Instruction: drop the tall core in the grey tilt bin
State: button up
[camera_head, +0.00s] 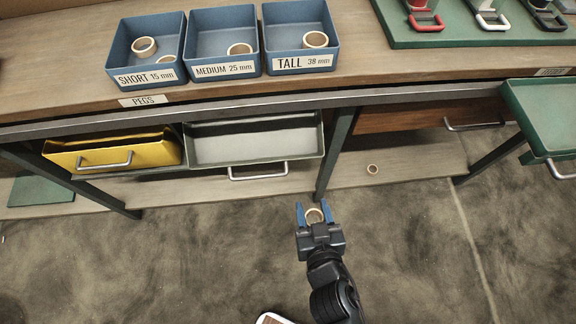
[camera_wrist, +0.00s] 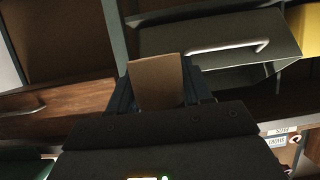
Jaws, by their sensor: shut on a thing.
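My gripper (camera_head: 315,213) is shut on a tan cardboard core (camera_head: 315,216), held between its blue fingers in front of the bench. In the wrist view the core (camera_wrist: 157,82) stands up between the fingers, its lower part hidden by the gripper body. The grey tilt bin (camera_head: 258,148) is tilted open under the bench top, up and to the left of my gripper in the head view. The inside that shows looks empty. In the wrist view the grey bin (camera_wrist: 215,42) is beyond the core, to its right. The core is apart from the bin.
A yellow bin (camera_head: 112,153) is left of the grey one. A bench leg (camera_head: 335,150) stands just right of it. Blue trays (camera_head: 300,38) labelled short, medium and tall hold cores on the bench. A small core (camera_head: 372,169) lies on the lower shelf (camera_head: 410,163). A green drawer (camera_head: 545,110) juts out at right.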

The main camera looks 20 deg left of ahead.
jog(key=s+a+r+n+g+y+p, duration=0.15)
jog(key=s+a+r+p, duration=0.25)
jog(key=s+a+r, duration=0.65)
jog(key=w+a+f+b, duration=0.1)
jog(key=w+a, duration=0.3)
jog(key=w, duration=0.5)
jog(key=w+a+f, duration=0.1)
jog(key=w+a, duration=0.4)
jog(key=w, duration=0.5)
jog(key=shift+b, duration=0.35)
jog(key=shift+w, duration=0.1)
jog(key=o, duration=1.1)
jog(key=shift+d, duration=0.1)
jog(key=shift+p+v, duration=0.65)
jog(key=shift+v, duration=3.25)
